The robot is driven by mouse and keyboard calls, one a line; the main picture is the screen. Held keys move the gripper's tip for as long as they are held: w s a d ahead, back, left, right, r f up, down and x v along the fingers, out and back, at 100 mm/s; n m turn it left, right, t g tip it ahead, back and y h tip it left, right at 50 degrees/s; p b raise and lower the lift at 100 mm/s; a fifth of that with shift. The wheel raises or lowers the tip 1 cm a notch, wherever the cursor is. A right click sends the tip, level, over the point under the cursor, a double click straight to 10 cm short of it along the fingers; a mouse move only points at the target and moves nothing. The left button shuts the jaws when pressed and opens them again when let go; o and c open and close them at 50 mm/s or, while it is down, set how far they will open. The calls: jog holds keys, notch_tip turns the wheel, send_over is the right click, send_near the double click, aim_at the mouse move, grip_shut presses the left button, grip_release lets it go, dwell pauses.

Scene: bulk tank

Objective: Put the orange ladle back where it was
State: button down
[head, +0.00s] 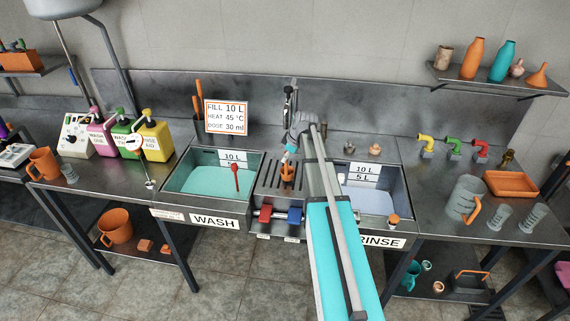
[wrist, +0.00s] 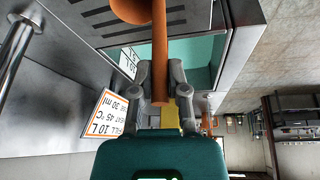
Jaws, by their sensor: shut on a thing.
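My gripper (head: 290,154) hangs over the slatted drain panel between the two basins. It is shut on the orange ladle (head: 287,173), whose lower part shows just below the fingers. In the wrist view, the gripper (wrist: 160,82) has one finger on each side of the ladle's orange handle (wrist: 160,45). The ladle's round bowl is at the top edge there, partly cut off, over the dark slots. I cannot tell whether the bowl touches the panel.
The wash basin (head: 188,160) holds teal liquid and a red long-handled thing (head: 236,178). A holder with orange handles (head: 198,100) stands behind it, beside the fill sign (head: 226,116). The rinse basin (head: 402,218) is right, partly behind my arm. Red and blue valves (head: 280,214) sit in front.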

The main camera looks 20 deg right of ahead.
jog(key=shift+f+b, duration=0.35)
jog(key=shift+f, duration=0.4)
jog(key=c, duration=0.6)
grip_release()
jog(key=shift+c, duration=0.2)
jog(key=p+v, duration=1.1)
jog(key=v, duration=0.1)
jog(key=shift+r, duration=0.2)
jog(key=shift+a, duration=0.1)
